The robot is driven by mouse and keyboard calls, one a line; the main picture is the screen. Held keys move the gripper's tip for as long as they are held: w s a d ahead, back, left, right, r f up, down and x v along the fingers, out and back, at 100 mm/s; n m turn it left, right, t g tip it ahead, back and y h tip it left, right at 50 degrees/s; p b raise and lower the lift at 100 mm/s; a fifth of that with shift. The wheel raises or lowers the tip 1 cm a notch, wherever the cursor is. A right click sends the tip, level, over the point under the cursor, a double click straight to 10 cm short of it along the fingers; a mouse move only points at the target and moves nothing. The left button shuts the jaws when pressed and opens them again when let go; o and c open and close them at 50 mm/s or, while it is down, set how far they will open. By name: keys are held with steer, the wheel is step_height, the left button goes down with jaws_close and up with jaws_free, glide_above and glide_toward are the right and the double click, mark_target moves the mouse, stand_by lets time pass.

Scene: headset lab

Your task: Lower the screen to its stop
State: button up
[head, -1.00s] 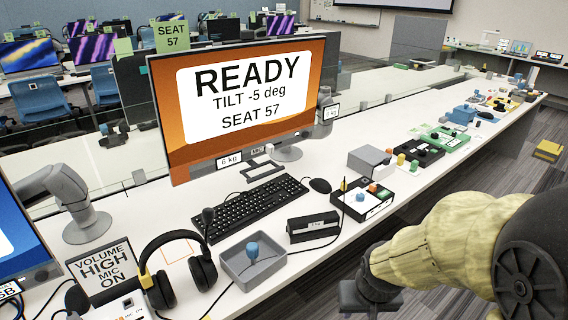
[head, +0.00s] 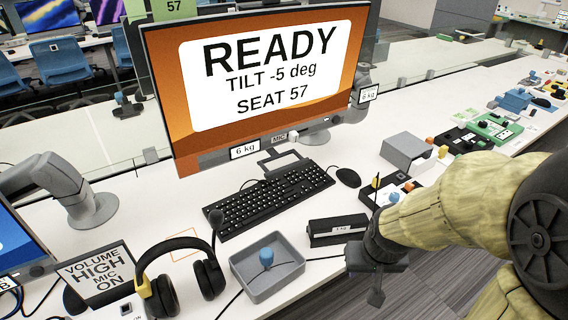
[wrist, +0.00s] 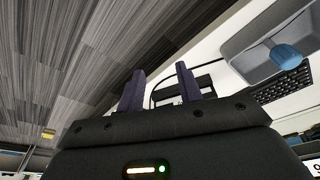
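The screen (head: 268,80) stands upright on its stand on the far side of the desk. It reads READY, TILT -5 deg, SEAT 57. My gripper (head: 376,290) hangs at the desk's front edge, in front of the black box and well apart from the screen. In the wrist view its two dark fingers (wrist: 160,88) stand apart with nothing between them. The screen's panel is not seen in the wrist view.
A keyboard (head: 275,200), mouse (head: 348,178), headphones (head: 180,275), grey tray (head: 290,283) with a blue knob and black box (head: 335,230) lie before the screen. Small devices line the desk to the right.

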mark_target(290, 168)
steer(key=shift+s, duration=0.1)
steer(key=w+d+r+m+t+y+p, duration=0.1)
steer(key=w+r+m+t+p, duration=0.15)
steer(key=w, duration=0.65)
steer(key=w+d+r+m+t+y+p, duration=0.1)
steer(key=w+d+t+p, duration=0.2)
steer(key=w, duration=0.5)
steer(key=a+r+m+y+p, duration=0.4)
steer(key=a+y, duration=0.3)
steer(key=y, duration=0.4)
steer(key=shift+w+a+r+t, duration=0.25)
steer(key=shift+r+t, duration=0.1)
steer(key=shift+r, duration=0.1)
steer(key=x, duration=1.7)
steer(key=shift+w+a+r+p, duration=0.1)
steer(key=shift+w+a+p, duration=0.1)
steer(key=shift+p, duration=0.1)
